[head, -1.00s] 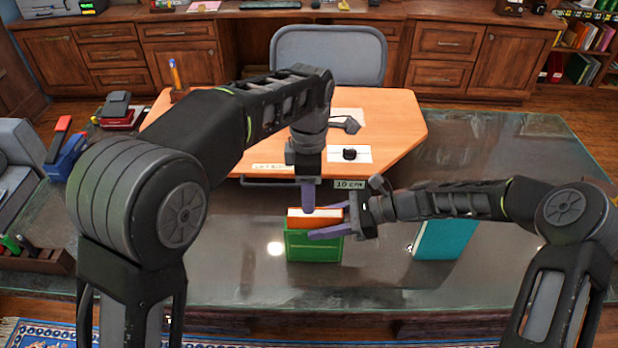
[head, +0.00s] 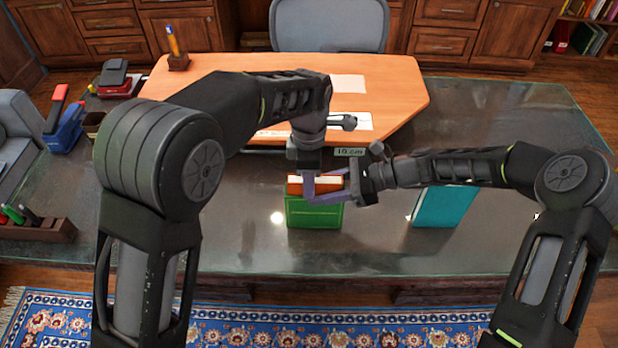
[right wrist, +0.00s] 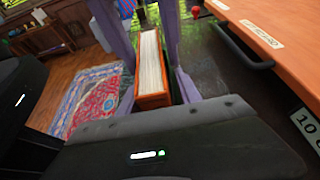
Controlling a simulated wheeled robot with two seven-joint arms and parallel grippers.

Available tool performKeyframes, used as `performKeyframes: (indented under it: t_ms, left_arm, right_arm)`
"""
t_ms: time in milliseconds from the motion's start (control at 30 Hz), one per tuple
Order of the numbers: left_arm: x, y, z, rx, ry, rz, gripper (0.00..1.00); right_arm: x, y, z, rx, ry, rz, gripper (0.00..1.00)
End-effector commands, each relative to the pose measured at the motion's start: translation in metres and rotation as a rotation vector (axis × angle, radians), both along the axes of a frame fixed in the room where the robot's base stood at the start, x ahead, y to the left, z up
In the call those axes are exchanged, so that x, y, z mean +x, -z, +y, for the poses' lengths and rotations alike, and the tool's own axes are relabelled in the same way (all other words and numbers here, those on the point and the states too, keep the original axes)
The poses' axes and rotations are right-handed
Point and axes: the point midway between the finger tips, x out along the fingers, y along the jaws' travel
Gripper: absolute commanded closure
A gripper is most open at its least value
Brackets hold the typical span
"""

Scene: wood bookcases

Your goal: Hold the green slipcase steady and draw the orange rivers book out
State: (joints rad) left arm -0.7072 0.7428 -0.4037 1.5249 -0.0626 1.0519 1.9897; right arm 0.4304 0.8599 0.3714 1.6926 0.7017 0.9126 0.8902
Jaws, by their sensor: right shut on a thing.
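The green slipcase (head: 314,215) stands upright on the glass desk in the head view. The orange rivers book (head: 303,189) sits in it, its top and pale page edges showing above the rim. In the right wrist view the book's pages (right wrist: 150,65) show between purple fingers; the slipcase is mostly hidden there. My right gripper (head: 328,190) reaches in from the right and is shut on the slipcase near its top, one finger across the front. My left gripper (head: 309,188) points down from above, its fingers apart on either side of the book's top.
A teal book (head: 445,206) stands to the right, under my right arm. A pen rack (head: 40,230) is at the far left. Glass (head: 240,240) is clear around the slipcase.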

Motion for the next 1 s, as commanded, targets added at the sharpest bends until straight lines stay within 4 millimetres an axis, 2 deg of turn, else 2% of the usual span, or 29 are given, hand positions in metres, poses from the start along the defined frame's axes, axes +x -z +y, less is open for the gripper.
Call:
performKeyframes:
  t_ms: [67,433,1000]
  left_arm:
    - [0.0001,-0.0002,-0.0001,0.0,0.0,0.0,0.69]
    - [0.0001,-0.0003,0.0,0.0,0.0,0.0,0.99]
    - [0.0002,-0.0005,-0.0001,0.0,0.0,-0.001,1.0]
  right_arm:
    - [0.0005,0.0,-0.0003,0.0,0.001,0.0,1.0]
    - [0.0005,0.0,-0.0003,0.0,0.001,0.0,1.0]
    - [0.0005,-0.0001,-0.0004,-0.001,0.001,0.0,1.0]
